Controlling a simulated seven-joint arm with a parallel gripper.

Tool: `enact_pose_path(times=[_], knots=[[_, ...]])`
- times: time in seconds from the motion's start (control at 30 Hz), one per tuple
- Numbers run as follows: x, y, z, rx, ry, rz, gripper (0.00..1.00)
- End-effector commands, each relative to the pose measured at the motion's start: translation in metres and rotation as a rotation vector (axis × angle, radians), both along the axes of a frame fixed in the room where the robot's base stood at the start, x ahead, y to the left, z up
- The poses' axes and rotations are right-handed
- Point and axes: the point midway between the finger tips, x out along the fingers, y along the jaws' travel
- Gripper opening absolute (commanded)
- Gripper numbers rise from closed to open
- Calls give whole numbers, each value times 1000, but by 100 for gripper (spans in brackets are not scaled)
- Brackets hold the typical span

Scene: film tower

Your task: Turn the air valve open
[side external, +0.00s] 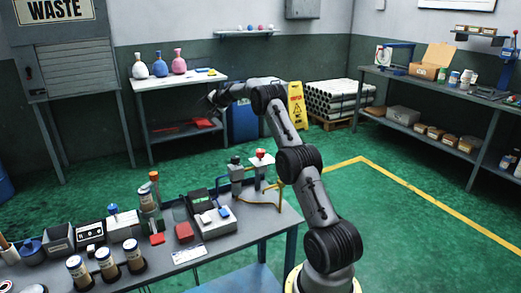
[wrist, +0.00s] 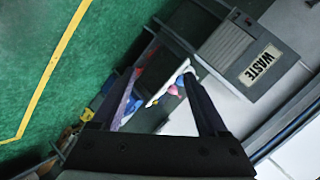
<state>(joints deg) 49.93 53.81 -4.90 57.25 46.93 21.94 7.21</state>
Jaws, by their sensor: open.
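A small fitting with a red knob (side external: 261,154) on a pale plate stands at the back right of the near workbench (side external: 262,222), with a yellow hose beside it. It looks like the air valve, but it is too small to read its position. A grey post-like fitting (side external: 236,171) stands just left of it. My gripper (side external: 212,99) is raised well above and behind the bench, apart from the valve. In the wrist view my gripper (wrist: 161,76) has its two fingers spread with nothing held. The wrist view faces the far wall and does not show the valve.
Bottles (side external: 106,264), boxes and a tray with small blocks (side external: 212,218) crowd the bench left of the valve. A side table (side external: 180,82) with flasks stands behind, near the waste cabinet (side external: 75,68). Green floor is open to the right, before the shelves (side external: 425,84).

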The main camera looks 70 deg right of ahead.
Motion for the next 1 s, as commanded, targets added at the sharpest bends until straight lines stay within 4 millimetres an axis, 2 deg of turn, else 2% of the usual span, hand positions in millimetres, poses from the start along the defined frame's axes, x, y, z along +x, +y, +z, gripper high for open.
enact_pose_path(times=[0.13, 0.27, 0.47, 0.6, 0.7, 0.83, 1.0], knots=[[-13, 9, -1, 82, 111, 134, 77], [-42, 15, -6, 166, 254, 198, 77], [-116, 18, -10, 319, 518, 178, 77], [-174, 21, -6, 433, 690, 89, 77], [-208, 25, 0, 501, 782, 20, 77], [-234, 29, 6, 557, 847, -46, 77], [-243, 31, 8, 579, 872, -70, 77]])
